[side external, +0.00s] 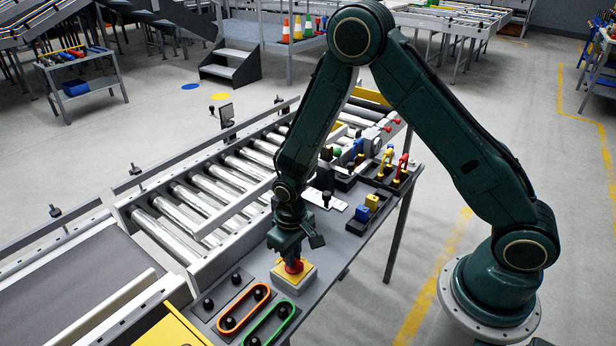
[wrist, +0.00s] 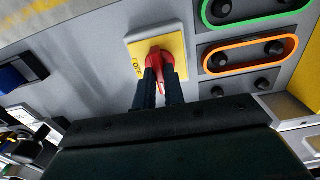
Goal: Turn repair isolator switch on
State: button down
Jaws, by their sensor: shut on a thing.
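The isolator switch is a yellow square plate (side external: 294,279) with a red rotary handle (side external: 293,267), mounted on the grey work table. In the wrist view the plate (wrist: 176,45) carries the printed word OFF at its lower left. The red handle (wrist: 160,60) stands up from the plate's middle. My gripper (side external: 291,262) points down over the switch. In the wrist view its two dark fingers (wrist: 161,85) are shut on the red handle, one on each side. The fingers and palm hide part of the handle and the lower edge of the plate.
An orange-rimmed panel (side external: 243,310) and a green-rimmed panel (side external: 270,324) with black knobs lie beside the switch. Blue and yellow padlocks (side external: 367,208) and dark trays (side external: 398,178) stand farther along the table. A roller conveyor (side external: 205,195) runs behind it.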

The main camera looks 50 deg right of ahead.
jog(key=c, duration=1.5)
grip_release()
jog(key=shift+r, duration=0.2)
jog(key=shift+r, duration=6.75)
